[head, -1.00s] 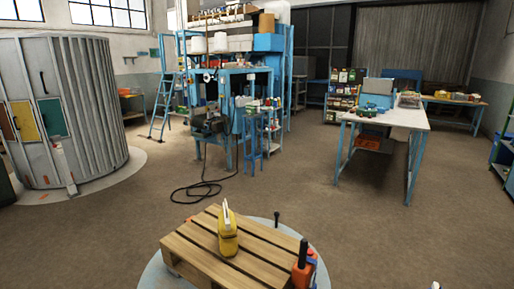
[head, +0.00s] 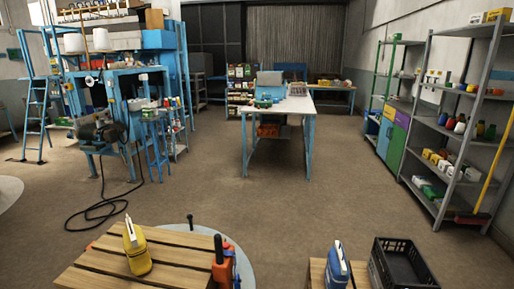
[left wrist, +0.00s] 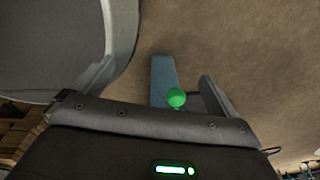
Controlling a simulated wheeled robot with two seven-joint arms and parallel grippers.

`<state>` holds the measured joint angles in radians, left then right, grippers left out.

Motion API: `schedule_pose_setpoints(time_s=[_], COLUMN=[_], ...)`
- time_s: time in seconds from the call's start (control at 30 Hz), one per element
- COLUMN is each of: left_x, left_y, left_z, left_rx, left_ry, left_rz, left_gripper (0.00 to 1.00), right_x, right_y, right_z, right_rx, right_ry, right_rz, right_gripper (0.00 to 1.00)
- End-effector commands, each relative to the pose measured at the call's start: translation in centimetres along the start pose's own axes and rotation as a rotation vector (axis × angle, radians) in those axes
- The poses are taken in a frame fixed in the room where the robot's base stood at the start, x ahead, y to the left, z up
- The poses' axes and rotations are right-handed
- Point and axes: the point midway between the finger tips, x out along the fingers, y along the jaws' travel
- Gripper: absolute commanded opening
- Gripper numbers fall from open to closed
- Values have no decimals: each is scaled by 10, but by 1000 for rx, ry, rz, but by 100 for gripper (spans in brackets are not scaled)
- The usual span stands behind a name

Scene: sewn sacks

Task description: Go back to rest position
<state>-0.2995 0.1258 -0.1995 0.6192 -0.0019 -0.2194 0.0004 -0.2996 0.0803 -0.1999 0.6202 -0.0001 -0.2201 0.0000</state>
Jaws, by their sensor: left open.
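My left gripper (left wrist: 157,92) shows in the left wrist view, with its two fingers spread apart and no object held between them. A blue-grey strip and a green ball (left wrist: 176,98) appear beyond the gripper body; I cannot tell what they belong to. Bare brown floor lies past the fingers. Neither gripper shows in the head view, and my right gripper is in no frame.
An orange and black device (head: 222,264) is at the pallet's right edge. A blue item (head: 338,268) and a black crate (head: 402,266) are at the bottom right. A worktable (head: 292,106) stands ahead, shelves (head: 462,132) at right, a machine (head: 105,110) at left. Open floor lies between.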

Motion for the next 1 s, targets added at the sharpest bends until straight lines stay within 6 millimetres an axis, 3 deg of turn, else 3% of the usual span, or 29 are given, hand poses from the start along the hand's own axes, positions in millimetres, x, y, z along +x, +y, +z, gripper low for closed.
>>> schedule_pose_setpoints(time_s=[0.03,0.07,0.13,0.2,0.4,0.57,1.0], left_x=[0,0,27,41,64,65,64], left_y=[28,41,35,33,27,26,25], left_z=[-6,-9,-6,-5,-4,-4,-4], left_rx=[-13,-19,-17,-16,-12,-12,-12], left_ry=[7,10,9,9,9,9,9], left_rz=[30,45,35,32,23,20,20], left_gripper=[98,98,98,98,98,98,98], right_x=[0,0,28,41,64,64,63], right_y=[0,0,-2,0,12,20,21], right_z=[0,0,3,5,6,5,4], right_rx=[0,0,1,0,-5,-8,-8], right_ry=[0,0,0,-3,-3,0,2], right_rz=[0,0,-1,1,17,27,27], right_gripper=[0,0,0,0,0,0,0])
